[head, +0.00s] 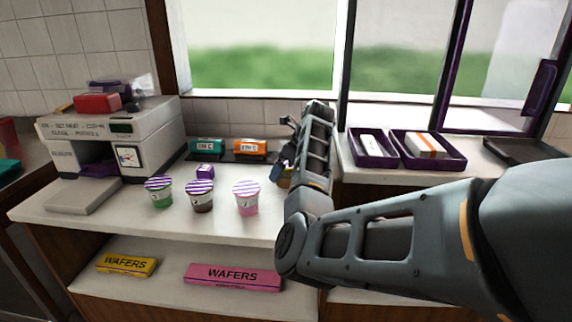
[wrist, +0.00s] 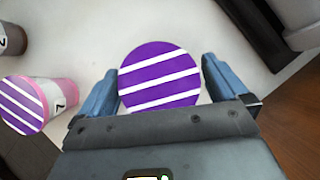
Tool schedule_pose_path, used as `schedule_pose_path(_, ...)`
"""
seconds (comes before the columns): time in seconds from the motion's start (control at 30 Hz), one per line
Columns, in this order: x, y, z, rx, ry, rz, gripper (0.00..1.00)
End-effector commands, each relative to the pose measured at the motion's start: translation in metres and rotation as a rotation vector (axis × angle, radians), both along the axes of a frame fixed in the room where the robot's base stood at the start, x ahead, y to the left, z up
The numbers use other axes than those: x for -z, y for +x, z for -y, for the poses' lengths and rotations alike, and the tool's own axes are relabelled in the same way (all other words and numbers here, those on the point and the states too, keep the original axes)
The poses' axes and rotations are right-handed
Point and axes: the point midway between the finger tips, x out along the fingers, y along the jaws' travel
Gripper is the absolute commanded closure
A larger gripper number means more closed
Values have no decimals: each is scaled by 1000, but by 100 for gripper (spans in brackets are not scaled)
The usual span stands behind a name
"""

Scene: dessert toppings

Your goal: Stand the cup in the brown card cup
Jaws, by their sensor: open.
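In the wrist view a round lid (wrist: 160,78), purple with white stripes, lies between the two fingers of my gripper (wrist: 160,70). The fingers are open on either side of it, and the lid hides the body below. In the head view my gripper (head: 282,174) is low over the counter, right of the pink cup (head: 246,200), with a small tan part (head: 285,183) showing beneath it. A dark brown cup (head: 202,202) and a green cup (head: 159,196) stand further left, both with striped lids. I cannot tell which item is the brown card cup.
Teal (head: 204,146) and orange (head: 250,147) packs lie at the back. Purple trays (head: 372,160) sit on the right counter. Wafer boxes (head: 233,277) lie on the shelf below. The counter's front is clear.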

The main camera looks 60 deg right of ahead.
Motion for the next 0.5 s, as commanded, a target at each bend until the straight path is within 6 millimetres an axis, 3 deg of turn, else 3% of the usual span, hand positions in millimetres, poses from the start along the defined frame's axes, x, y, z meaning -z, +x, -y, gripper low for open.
schedule_pose_path(0.27, -17, 2, 2, 1, -7, 10, 0)
schedule_pose_path(0.5, -61, -20, -2, 2, -11, 13, 0)
